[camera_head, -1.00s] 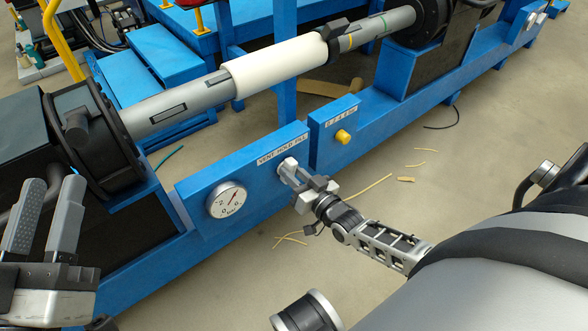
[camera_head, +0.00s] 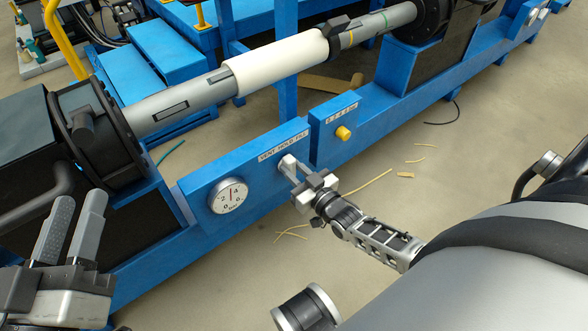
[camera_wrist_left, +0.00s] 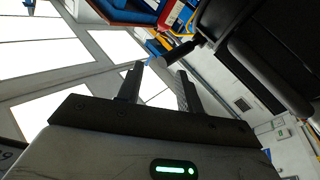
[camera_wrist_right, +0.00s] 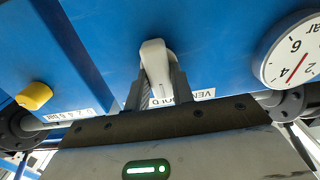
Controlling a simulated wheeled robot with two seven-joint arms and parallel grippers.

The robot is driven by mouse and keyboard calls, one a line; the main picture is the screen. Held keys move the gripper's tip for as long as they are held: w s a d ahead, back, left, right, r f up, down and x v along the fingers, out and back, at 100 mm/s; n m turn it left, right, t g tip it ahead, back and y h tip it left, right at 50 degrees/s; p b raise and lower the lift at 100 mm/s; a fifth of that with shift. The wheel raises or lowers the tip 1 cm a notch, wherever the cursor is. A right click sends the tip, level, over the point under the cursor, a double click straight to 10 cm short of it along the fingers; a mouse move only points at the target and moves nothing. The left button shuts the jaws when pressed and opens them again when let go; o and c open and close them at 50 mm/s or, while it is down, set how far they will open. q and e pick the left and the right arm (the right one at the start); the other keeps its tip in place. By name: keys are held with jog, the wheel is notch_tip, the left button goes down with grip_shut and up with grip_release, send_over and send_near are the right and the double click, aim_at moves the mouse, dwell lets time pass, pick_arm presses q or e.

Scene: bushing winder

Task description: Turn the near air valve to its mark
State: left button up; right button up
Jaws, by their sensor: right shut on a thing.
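The near air valve has a pale grey lever (camera_head: 288,162) on the blue panel, below a label (camera_head: 283,146) reading VENT HOLD FILL. My right gripper (camera_head: 298,178) is shut on this lever. In the right wrist view the lever (camera_wrist_right: 155,62) stands between the two fingers, and part of the label (camera_wrist_right: 195,96) is hidden behind them. A round white gauge (camera_head: 229,197) sits left of the valve, its red needle pointing nearly straight up. My left gripper (camera_head: 75,222) is open and empty at the lower left; its fingers stand apart in the left wrist view (camera_wrist_left: 160,85).
A yellow knob (camera_head: 343,133) sits on a separate blue panel right of the valve. Behind the panels runs a grey shaft with a white sleeve (camera_head: 282,60).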

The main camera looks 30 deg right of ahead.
jog(key=o, duration=1)
jog(key=shift+s, duration=0.2)
pick_arm(q)
jog(key=f+g+p, duration=0.1)
jog(key=s+f+n+g+y+p, duration=0.1)
jog(key=p, duration=0.1)
jog(key=s+f+p, duration=0.1)
jog(key=f, duration=0.1)
jog(key=shift+f+g+y+p, duration=0.1)
jog(key=shift+g+y+p, duration=0.25)
jog(key=shift+g+y, duration=0.05)
pick_arm(e)
jog(key=s, duration=0.5)
jog(key=s+d, duration=0.1)
jog(key=s, duration=0.9)
jog(key=shift+s+d, duration=0.15)
jog(key=shift+s, duration=0.15)
